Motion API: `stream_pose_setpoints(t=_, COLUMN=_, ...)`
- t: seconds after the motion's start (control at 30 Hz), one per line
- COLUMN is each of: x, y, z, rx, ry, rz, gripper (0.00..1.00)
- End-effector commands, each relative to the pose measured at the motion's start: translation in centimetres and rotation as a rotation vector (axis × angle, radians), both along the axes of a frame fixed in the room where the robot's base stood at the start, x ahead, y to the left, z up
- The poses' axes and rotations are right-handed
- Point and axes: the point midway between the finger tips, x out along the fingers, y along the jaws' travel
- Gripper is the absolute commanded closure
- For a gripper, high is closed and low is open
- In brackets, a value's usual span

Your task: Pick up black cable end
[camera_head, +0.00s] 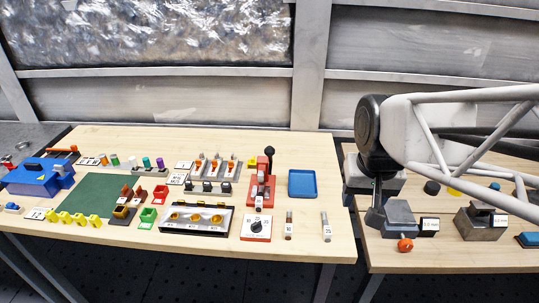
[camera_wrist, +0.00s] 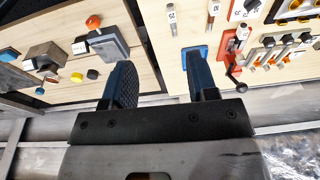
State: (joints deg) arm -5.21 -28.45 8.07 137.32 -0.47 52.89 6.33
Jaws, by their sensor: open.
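My gripper (camera_wrist: 160,60) is open and empty, its two dark fingers apart in the wrist view. In the head view my gripper (camera_head: 376,215) hangs near the gap between the two tables, beside a grey block. Several small black pieces (camera_head: 209,186) stand in a row in front of the rack with orange-topped parts, at the middle of the left table. I cannot tell whether one of them is the black cable end. No cable end is between my fingers.
A blue tray (camera_head: 302,183) and a red lever press (camera_head: 262,188) stand on the left table. A grey block with an orange knob (camera_head: 405,244) and a metal block (camera_head: 480,222) stand on the right table. Wood around the two labelled rods (camera_head: 326,226) is mostly clear.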

Motion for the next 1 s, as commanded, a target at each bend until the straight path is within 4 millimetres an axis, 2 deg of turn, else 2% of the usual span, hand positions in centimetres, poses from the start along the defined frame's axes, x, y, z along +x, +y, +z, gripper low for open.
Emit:
stream_pose_setpoints(t=0.2, x=5.2, y=3.4, z=-1.0, rx=0.006, ry=0.039, rz=0.008, gripper=0.47)
stream_pose_setpoints(t=0.57, x=12.8, y=10.1, z=-4.1, rx=0.007, ry=0.096, rz=0.012, gripper=0.47)
stream_pose_setpoints(t=0.8, x=17.2, y=15.5, z=-7.3, rx=0.002, ry=0.134, rz=0.016, gripper=0.47)
stream_pose_setpoints(t=1.0, x=19.9, y=19.8, z=-10.3, rx=-0.005, ry=0.161, rz=0.016, gripper=0.47)
